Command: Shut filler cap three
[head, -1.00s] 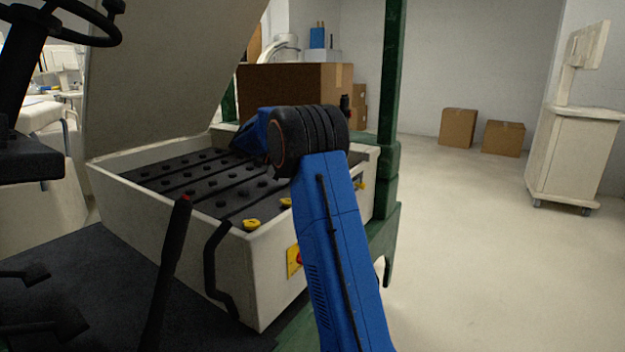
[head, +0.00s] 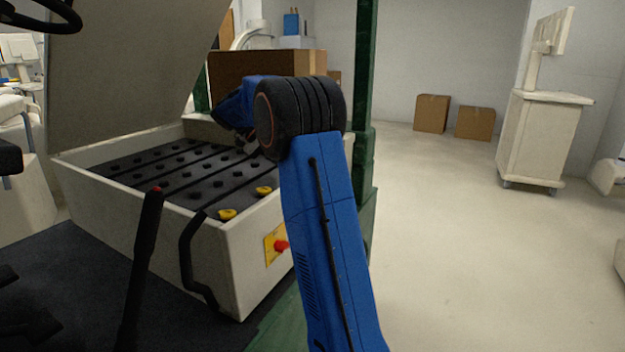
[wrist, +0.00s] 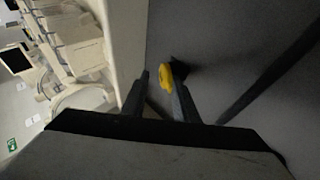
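The battery tray (head: 235,265) of the cart holds rows of dark cells with many small black caps. Two yellow filler caps show at its near right corner, one in front (head: 227,214) and one behind it (head: 264,190). I cannot tell which cap is number three.
A raised pale cover (head: 130,70) stands open over the tray's left side. A green post (head: 365,80) rises to the right of my arm. A red knob on a yellow plate (head: 276,246) sits on the tray's front.

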